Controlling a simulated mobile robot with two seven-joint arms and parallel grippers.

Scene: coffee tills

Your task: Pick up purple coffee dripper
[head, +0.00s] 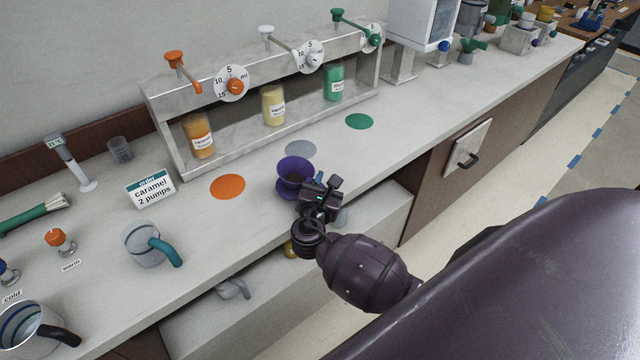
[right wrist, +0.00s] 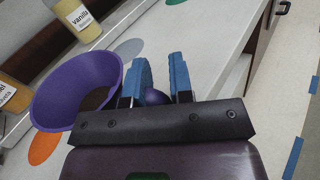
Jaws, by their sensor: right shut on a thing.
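The purple coffee dripper (head: 294,174) is upright at the counter's front edge, between the orange disc and the grey disc. Its wide cone opens upward and looks dark inside. My right gripper (head: 308,190) is at its near right side. In the right wrist view the dripper's cone (right wrist: 75,92) is left of the jaws, and the blue fingers of my right gripper (right wrist: 160,85) are shut on a small purple part, which looks like its handle. Whether the dripper's base touches the counter is hidden. My left gripper is not in view.
Orange (head: 228,187), grey (head: 300,148) and green (head: 359,121) discs mark the counter. A glass jug (head: 143,245) with a teal handle stands left. An open drawer (head: 365,225) lies below my right gripper.

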